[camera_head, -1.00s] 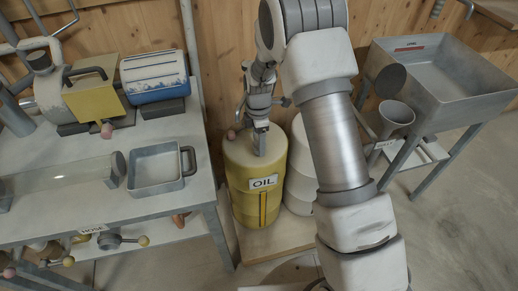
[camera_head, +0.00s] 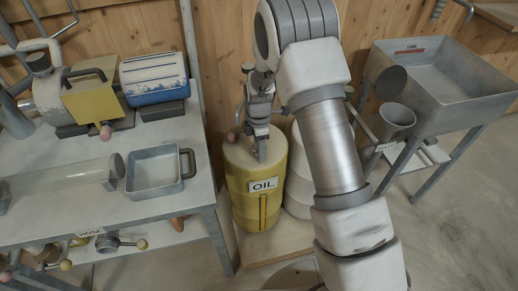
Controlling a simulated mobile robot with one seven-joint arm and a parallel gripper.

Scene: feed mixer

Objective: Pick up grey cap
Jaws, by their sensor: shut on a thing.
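My gripper (camera_head: 261,152) points down at the top of the yellow oil drum (camera_head: 245,198), near the middle of its lid. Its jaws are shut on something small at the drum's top. The grey cap cannot be made out apart from the grey fingers at this size; the thing between them is most likely this cap. I cannot tell whether it still touches the drum.
A metal table (camera_head: 150,208) with a square grey pan (camera_head: 154,170) stands left of the drum. A white drum (camera_head: 299,185) stands close on the right, partly behind my arm. A grey sink (camera_head: 440,85) and a funnel (camera_head: 397,117) are farther right.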

